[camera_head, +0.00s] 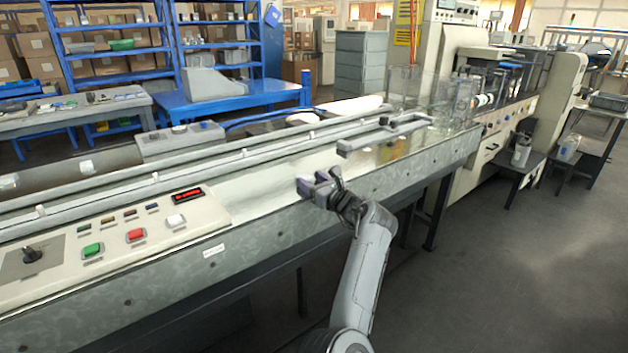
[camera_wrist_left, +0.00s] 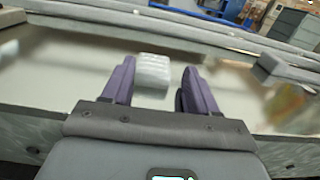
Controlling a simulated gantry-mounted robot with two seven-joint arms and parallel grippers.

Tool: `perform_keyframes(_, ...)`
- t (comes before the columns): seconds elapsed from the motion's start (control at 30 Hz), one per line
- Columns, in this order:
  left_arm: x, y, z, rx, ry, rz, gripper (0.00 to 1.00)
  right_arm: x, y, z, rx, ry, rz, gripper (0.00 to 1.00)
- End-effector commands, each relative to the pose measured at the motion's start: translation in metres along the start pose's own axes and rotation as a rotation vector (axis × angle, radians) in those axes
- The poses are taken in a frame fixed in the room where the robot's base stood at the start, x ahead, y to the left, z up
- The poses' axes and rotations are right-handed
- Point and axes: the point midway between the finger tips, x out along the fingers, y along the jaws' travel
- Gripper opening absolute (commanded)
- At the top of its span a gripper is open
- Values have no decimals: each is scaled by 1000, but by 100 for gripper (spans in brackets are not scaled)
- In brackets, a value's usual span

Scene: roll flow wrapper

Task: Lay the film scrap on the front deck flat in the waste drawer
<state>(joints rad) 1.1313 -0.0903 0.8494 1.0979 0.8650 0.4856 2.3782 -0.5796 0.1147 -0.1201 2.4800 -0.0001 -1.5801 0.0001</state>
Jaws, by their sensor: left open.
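My left gripper (camera_head: 319,181) is over the pale front deck (camera_head: 262,187) of the machine, near its front edge. In the left wrist view my left gripper (camera_wrist_left: 158,80) is open, its two purple fingers apart. A pale grey, crinkled piece that looks like the film scrap (camera_wrist_left: 153,70) lies on the deck between and slightly beyond the fingertips. I cannot tell whether a finger touches it. In the head view it cannot be made out behind the gripper. I cannot clearly identify the waste drawer. My right gripper is not in view.
A control panel (camera_head: 130,232) with green, red and white buttons is left of the gripper. Grey rails (camera_head: 250,155) run along the deck's far side, and a grey bar (camera_head: 385,135) stands over the deck to the right. The cream machine housing (camera_head: 445,60) rises farther right. Floor in front is clear.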

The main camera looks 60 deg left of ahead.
Motion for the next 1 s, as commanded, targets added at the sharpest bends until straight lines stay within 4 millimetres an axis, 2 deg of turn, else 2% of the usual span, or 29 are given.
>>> perform_keyframes(0.03, 2, 4, -15, 14, 21, 8, 66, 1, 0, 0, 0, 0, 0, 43)
perform_keyframes(0.2, 2, 4, -14, 14, 21, 8, 66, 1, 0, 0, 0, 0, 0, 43)
perform_keyframes(0.37, 2, 4, -9, 14, 20, 8, 66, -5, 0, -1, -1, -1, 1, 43)
perform_keyframes(0.53, 3, 4, 6, 14, 19, 9, 66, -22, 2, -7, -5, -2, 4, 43)
perform_keyframes(0.8, -57, 1, 6, 10, 16, 3, 66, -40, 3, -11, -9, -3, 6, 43)
perform_keyframes(1.0, -92, 1, 8, 9, 13, 3, 66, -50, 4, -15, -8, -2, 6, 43)
